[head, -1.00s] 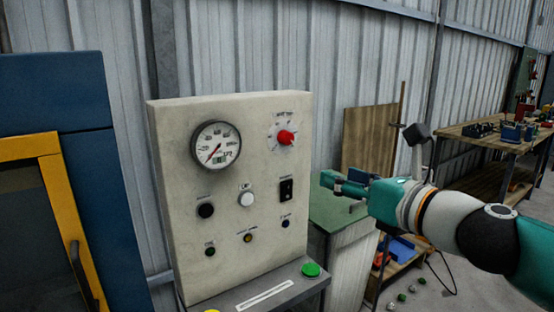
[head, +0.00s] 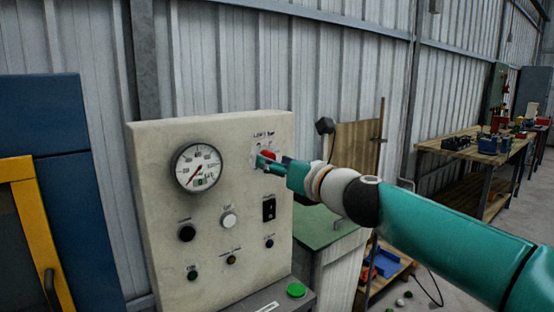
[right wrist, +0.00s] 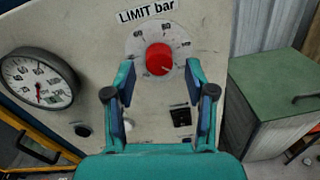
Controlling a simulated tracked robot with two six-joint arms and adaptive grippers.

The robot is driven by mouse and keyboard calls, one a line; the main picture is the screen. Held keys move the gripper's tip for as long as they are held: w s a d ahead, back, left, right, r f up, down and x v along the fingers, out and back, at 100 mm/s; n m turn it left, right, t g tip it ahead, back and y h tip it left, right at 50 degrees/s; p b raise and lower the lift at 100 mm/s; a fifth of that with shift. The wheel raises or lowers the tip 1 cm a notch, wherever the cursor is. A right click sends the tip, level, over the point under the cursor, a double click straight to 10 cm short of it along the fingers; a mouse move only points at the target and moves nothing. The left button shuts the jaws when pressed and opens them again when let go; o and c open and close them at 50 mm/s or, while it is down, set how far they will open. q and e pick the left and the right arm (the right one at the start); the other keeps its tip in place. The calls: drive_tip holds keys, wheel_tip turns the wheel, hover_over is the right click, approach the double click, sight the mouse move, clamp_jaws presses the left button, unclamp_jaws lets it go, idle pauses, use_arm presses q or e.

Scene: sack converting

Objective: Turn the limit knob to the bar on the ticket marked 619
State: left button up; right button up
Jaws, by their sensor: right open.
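The red limit knob (right wrist: 159,60) sits on a round pale dial under the label "LIMIT bar" on the beige control panel (right wrist: 95,30). In the head view the knob (head: 268,156) is partly hidden by my right gripper (head: 262,162). In the right wrist view my right gripper (right wrist: 158,80) is open, its two fingers apart on either side below the knob. I cannot tell from these views whether a finger touches the knob. No ticket marked 619 is seen. My left gripper is not in view.
A round gauge (head: 198,167) is left of the knob. Black, white and small buttons and a black rocker switch (head: 269,210) lie below. A green button (head: 296,290) is on the ledge. A green-topped cabinet (head: 318,232) stands to the right.

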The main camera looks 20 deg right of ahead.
drive_tip(key=shift+x, duration=0.8)
drive_tip(key=shift+c, duration=0.3)
clamp_jaws()
drive_tip(key=shift+d, duration=0.1)
